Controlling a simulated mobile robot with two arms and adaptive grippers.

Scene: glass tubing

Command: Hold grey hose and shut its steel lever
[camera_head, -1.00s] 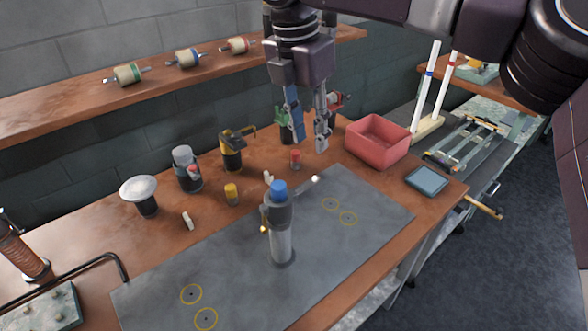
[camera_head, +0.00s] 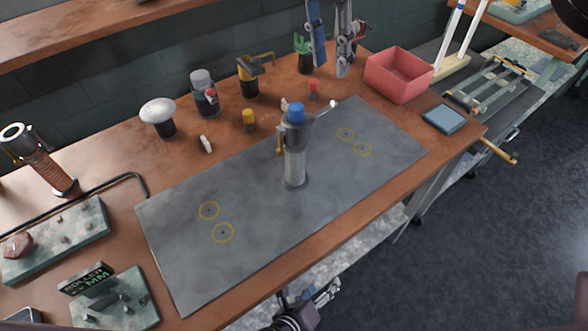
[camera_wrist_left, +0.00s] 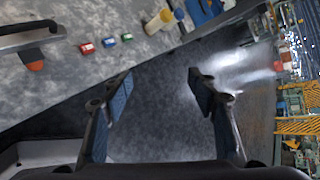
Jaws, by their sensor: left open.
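The grey hose (camera_head: 294,160) stands upright on the grey mat (camera_head: 250,222), with a dark grey collar and a blue top. Its steel lever (camera_head: 321,110) sticks out to the right from the collar and ends in a pale knob. A small brass part shows on the collar's left side. My left gripper (camera_head: 306,294) is below the table's front edge, open and empty, well apart from the hose. Its two spread fingers also show in the left wrist view (camera_wrist_left: 160,93). My right gripper (camera_head: 331,68) is open and empty above the back of the table, behind the hose.
A red bin (camera_head: 399,75) and a blue-grey pad (camera_head: 445,118) are at the right. A red-capped item (camera_head: 314,89), a yellow-capped item (camera_head: 249,120) and a white-topped knob (camera_head: 158,113) stand behind the mat. The mat around the hose is clear.

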